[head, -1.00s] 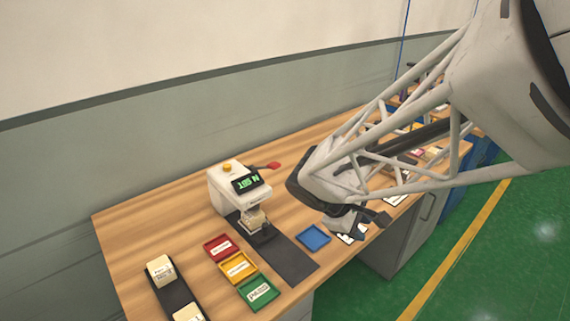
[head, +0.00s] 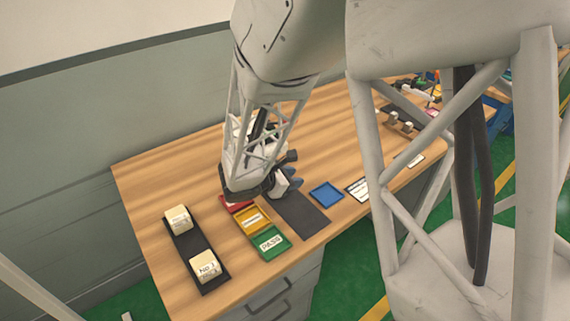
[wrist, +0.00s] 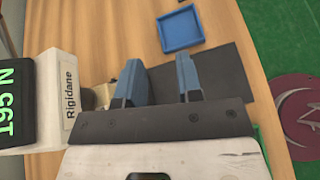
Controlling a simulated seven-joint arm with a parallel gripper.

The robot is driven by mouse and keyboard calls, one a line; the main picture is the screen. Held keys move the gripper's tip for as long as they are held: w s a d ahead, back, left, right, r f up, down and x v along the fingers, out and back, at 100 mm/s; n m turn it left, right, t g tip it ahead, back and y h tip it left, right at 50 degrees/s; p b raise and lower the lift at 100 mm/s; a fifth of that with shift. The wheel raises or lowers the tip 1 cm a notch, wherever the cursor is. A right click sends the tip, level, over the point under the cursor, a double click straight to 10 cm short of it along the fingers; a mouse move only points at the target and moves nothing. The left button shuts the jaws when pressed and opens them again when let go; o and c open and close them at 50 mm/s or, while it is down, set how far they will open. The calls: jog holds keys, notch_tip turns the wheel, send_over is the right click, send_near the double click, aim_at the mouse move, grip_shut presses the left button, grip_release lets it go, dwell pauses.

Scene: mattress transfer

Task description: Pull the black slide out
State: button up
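My gripper (wrist: 157,78) is open, its two blue fingers spread over the near end of the dark mat in the wrist view. In the head view my gripper (head: 288,186) is low over the table beside the coloured trays. The tester labelled Rigidane (wrist: 50,100), with a black display and green text, is at the left of the wrist view. A pale block (wrist: 103,94) shows partly behind the left finger. I cannot make out the black slide now; the gripper and arm hide that area, and the tester is mostly hidden in the head view.
The dark mat (head: 304,218) lies on the wooden table (head: 190,170). A blue tray (head: 326,195) is to its right; yellow (head: 250,220) and green (head: 270,242) trays and a partly hidden red one (head: 237,206) are left. A black holder (head: 194,245) carries two pale blocks.

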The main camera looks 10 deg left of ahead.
jog(key=a+f+n+t, duration=0.1)
jog(key=a+f, duration=0.1)
jog(key=a, duration=0.1)
jog(key=a+f+n+t+y, duration=0.1)
jog(key=a+n, duration=0.1)
jog(key=a, duration=0.1)
jog(key=a+f+n, duration=0.1)
jog(key=a+f, duration=0.1)
jog(key=shift+w+a+f+n+t, duration=0.35)
jog(key=shift+w+a+n+t, duration=0.05)
jog(key=shift+w+d+y, duration=0.1)
jog(key=shift+y, duration=0.2)
jog(key=shift+x, duration=3.8)
grip_shut()
